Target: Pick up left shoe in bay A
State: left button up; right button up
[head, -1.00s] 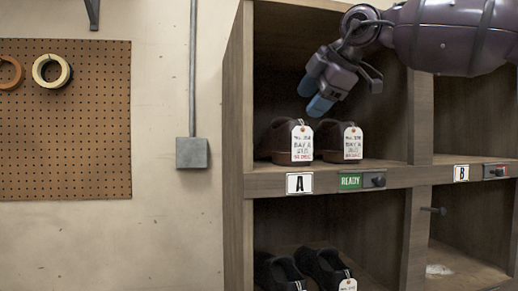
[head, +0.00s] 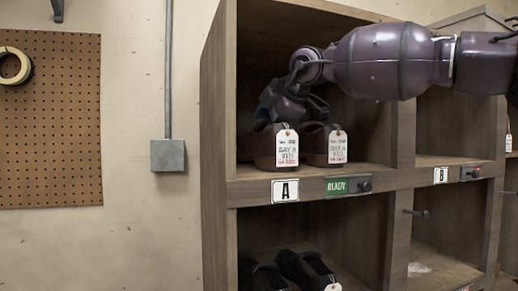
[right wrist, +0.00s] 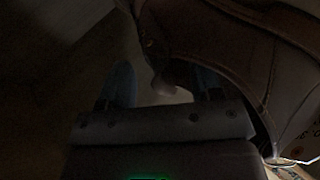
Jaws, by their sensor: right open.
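Two brown shoes stand side by side in the upper compartment marked A. The left shoe (head: 257,147) and the right shoe (head: 314,148) each carry a white tag at the front. My right gripper (head: 266,112) is inside bay A, just above and behind the left shoe; its fingertips are mostly hidden in the head view. In the dark right wrist view, my open right gripper (right wrist: 162,86) has one bluish finger beside a brown shoe (right wrist: 215,40) and the other close to or under its edge. Contact cannot be told. My left gripper is not in view.
The bay's wooden side wall (head: 218,130) and the divider (head: 404,130) flank my right arm. Dark shoes (head: 290,265) stand in the compartment below.

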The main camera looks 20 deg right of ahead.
jog(key=shift+w+a+f, duration=0.1)
jog(key=shift+w+f, duration=0.1)
jog(key=shift+w, duration=0.05)
grip_shut()
jog(key=shift+r, duration=0.15)
dwell(0.4)
